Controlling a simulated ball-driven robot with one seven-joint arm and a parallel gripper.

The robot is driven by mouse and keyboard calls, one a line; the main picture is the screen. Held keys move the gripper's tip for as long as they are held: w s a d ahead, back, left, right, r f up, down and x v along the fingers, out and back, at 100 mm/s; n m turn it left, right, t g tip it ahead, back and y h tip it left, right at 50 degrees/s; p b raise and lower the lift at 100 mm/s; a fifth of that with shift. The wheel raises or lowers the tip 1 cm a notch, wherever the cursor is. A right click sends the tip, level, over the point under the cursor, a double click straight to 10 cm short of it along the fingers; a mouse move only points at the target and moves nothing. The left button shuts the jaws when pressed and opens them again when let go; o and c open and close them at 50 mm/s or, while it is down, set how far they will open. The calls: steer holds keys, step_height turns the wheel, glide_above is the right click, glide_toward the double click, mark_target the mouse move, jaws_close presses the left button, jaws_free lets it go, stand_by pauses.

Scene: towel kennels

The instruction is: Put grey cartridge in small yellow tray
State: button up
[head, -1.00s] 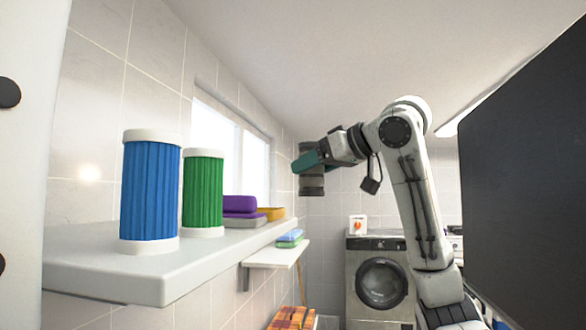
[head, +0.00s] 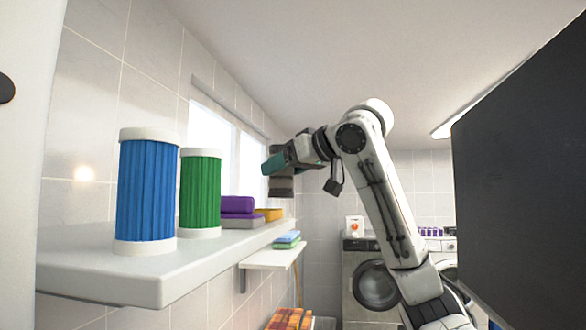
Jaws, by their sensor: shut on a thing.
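My gripper (head: 277,163) has teal fingers and is shut on the grey cartridge (head: 282,185), a dark grey ribbed cylinder with end caps. The cartridge hangs upright in the air, above the far end of the upper shelf in the picture. The small yellow tray (head: 268,214) shows in part at the far end of that shelf, behind a grey tray. The fingers partly cover the cartridge's upper half.
A blue cartridge (head: 147,192) and a green cartridge (head: 200,195) stand on the white shelf (head: 110,275). A lower shelf (head: 268,257) holds folded cloths (head: 287,239). A dark panel (head: 530,180) fills the right side.

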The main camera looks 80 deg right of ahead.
steer(key=w, duration=0.4)
steer(key=w+f, duration=0.1)
steer(key=w, duration=0.1)
steer(key=shift+w+a, duration=0.25)
steer(key=shift+f+b, duration=1.25)
steer(key=shift+f, duration=0.2)
steer(key=shift+s, duration=0.1)
steer(key=o, duration=1.2)
steer(key=shift+f, duration=0.1)
steer(key=b+v, duration=0.2)
steer(key=v, duration=0.8)
steer(key=shift+s+a+b, duration=0.15)
steer(key=shift+s+b, duration=0.15)
steer(key=shift+b, duration=0.05)
steer(key=shift+s, duration=0.1)
